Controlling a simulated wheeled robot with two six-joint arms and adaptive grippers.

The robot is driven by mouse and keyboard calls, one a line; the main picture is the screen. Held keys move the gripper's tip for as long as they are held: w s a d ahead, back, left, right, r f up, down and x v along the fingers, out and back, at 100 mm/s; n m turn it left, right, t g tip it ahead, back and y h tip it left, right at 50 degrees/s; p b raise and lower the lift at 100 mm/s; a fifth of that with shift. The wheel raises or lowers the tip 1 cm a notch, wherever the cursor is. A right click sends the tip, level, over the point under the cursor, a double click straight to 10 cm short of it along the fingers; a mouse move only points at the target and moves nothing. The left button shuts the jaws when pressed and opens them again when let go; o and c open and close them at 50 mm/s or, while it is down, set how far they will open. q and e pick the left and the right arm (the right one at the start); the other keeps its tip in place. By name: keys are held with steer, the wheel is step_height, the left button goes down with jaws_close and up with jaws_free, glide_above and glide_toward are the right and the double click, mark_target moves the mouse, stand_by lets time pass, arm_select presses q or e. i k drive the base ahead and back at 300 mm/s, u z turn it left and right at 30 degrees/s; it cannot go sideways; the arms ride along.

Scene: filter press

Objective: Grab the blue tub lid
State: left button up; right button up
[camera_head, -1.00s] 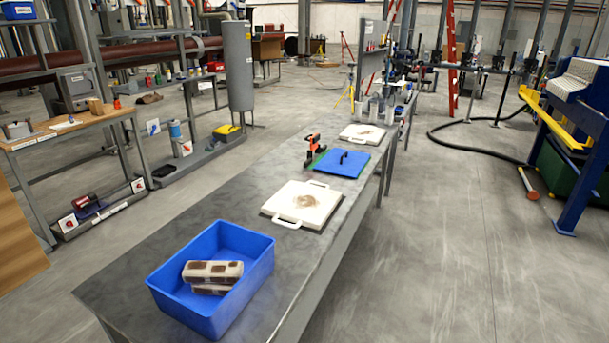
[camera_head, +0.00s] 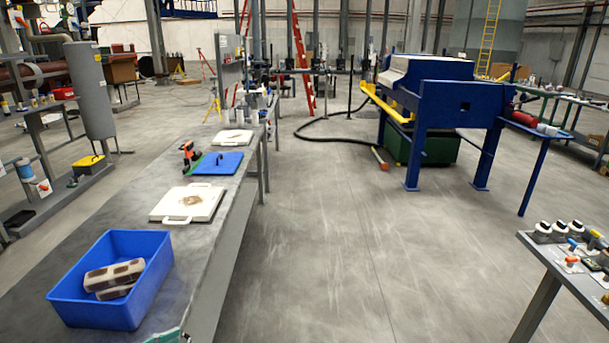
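The blue tub lid (camera_head: 217,163) lies flat on the long grey table, with a dark handle on its top. It sits between two white square plates. The blue tub (camera_head: 140,312) stands open at the near end of the table with brown-and-white blocks (camera_head: 115,275) inside. Neither of my grippers shows clearly. A small teal-and-white piece at the bottom edge, beside the tub, is too cut off to identify.
A white plate (camera_head: 172,205) lies between the tub and the lid; another white plate (camera_head: 234,138) lies beyond the lid. An orange-and-black tool (camera_head: 188,155) stands left of the lid. Open floor (camera_head: 350,250) runs right of the table (camera_head: 205,235). A blue press (camera_head: 430,115) stands beyond.

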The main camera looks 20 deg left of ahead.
mark_target(213, 162)
steer(key=u, duration=0.2)
steer(key=i, duration=1.8)
steer(key=u, duration=0.65)
steer(key=i, duration=2.7)
steer(key=u, duration=0.3)
